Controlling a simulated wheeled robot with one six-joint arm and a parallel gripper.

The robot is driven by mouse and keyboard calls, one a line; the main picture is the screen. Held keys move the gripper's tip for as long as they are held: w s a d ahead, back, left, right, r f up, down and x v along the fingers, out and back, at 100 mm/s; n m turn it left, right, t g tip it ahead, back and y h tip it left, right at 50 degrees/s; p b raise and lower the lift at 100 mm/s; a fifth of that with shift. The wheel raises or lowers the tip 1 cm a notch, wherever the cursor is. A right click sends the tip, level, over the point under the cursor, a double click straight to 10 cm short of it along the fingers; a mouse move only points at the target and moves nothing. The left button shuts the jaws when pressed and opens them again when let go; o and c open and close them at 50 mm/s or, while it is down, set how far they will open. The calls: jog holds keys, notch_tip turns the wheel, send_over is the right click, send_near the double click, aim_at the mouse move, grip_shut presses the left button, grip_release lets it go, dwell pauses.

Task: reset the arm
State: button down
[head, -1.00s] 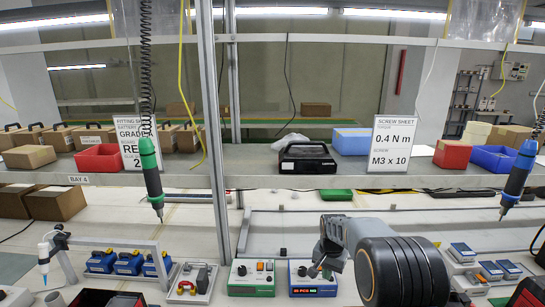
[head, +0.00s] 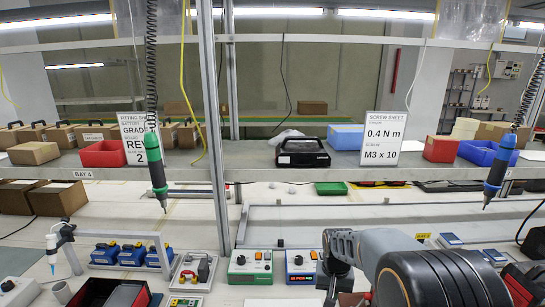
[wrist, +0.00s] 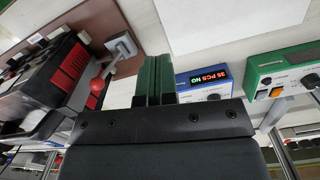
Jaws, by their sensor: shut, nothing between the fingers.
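My gripper (wrist: 156,80) shows in the wrist view as two dark green fingers pressed together, with nothing between them. In the head view my gripper (head: 336,282) hangs at the end of my grey and black arm, low in front of the bench, just right of the blue control box (head: 301,265). In the wrist view the fingers point toward the bench surface, beside the blue control box (wrist: 205,82) with its red lit display. The fingertips are hard to make out in the head view.
A green control box (head: 250,266) stands left of the blue one. Two screwdrivers hang on coiled cords, one at left (head: 155,170) and one at right (head: 499,168). A shelf (head: 240,172) with bins crosses above. In the wrist view, a red ball knob (wrist: 97,86) is left of the fingers.

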jog(key=s+r+n+t, duration=0.1)
jog(key=s+r+t, duration=0.1)
jog(key=s+r, duration=0.3)
jog(key=s+r+n+t, duration=0.1)
jog(key=s+r, duration=0.4)
jog(key=s, duration=0.5)
jog(key=shift+s+t, duration=0.3)
jog(key=shift+t, duration=0.3)
